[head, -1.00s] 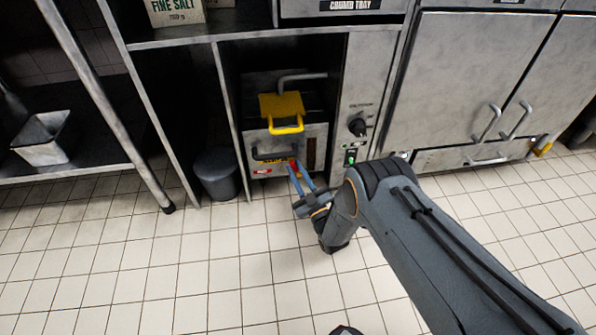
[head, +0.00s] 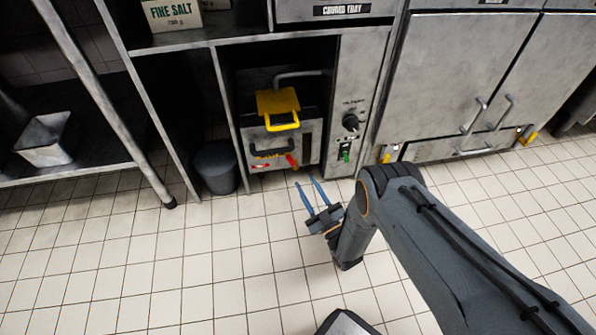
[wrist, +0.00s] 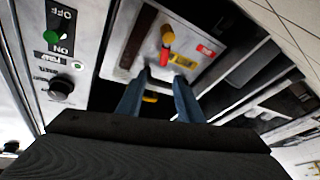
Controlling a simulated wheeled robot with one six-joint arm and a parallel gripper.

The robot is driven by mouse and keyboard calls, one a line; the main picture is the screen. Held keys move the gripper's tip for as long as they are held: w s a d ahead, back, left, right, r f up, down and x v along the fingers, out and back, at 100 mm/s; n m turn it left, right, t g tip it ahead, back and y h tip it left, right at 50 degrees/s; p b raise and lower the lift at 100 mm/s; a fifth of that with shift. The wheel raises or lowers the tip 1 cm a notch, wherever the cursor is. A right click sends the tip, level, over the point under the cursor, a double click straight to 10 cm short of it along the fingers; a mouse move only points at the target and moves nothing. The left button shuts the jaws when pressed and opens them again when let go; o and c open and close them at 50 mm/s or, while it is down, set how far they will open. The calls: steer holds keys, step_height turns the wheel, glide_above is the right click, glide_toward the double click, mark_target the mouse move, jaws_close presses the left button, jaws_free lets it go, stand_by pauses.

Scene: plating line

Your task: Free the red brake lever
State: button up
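The red brake lever (head: 292,161) is on the lower front of the grey machine unit (head: 312,146), right of a dark handle (head: 268,150). It tilts slightly in the head view. In the wrist view the red lever (wrist: 164,58) has an orange-yellow end (wrist: 168,36). My gripper (head: 305,181) is in front of and below the lever, over the floor, with its two blue fingers apart and nothing between them. In the wrist view the lever shows beyond the gap of my gripper (wrist: 159,82), apart from both fingers.
A yellow handle (head: 282,112) sits above the lever. A control panel with a black knob (head: 351,122) and green switch (head: 345,152) is on the right. A grey bin (head: 216,168) stands left of the unit. The tiled floor (head: 225,260) in front is clear.

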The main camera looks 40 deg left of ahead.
mark_target(292, 160)
steer(key=d, duration=0.1)
steer(key=s+d, duration=0.1)
steer(key=d, duration=0.1)
steer(key=d+p, duration=0.1)
steer(key=shift+s+d, duration=0.35)
steer(key=shift+a, duration=0.15)
steer(key=c, duration=0.7)
steer(key=shift+w+a+r+n+g, duration=0.1)
steer(key=shift+a+n+g, duration=0.2)
steer(key=shift+n, duration=0.3)
jaws_close()
steer(key=a+n+g+h+b, duration=0.45)
steer(key=a+n+b, duration=0.35)
steer(key=a+n, duration=0.85)
steer(key=shift+n+t, duration=0.25)
steer(key=shift+n, duration=0.5)
steer(key=shift+w+d+r+b, duration=0.35)
steer(key=shift+w+d, duration=0.35)
steer(key=shift+d, duration=0.15)
steer(key=shift+w+d+r+b, duration=0.35)
steer(key=shift+w+d, duration=0.3)
steer(key=shift+d, duration=0.15)
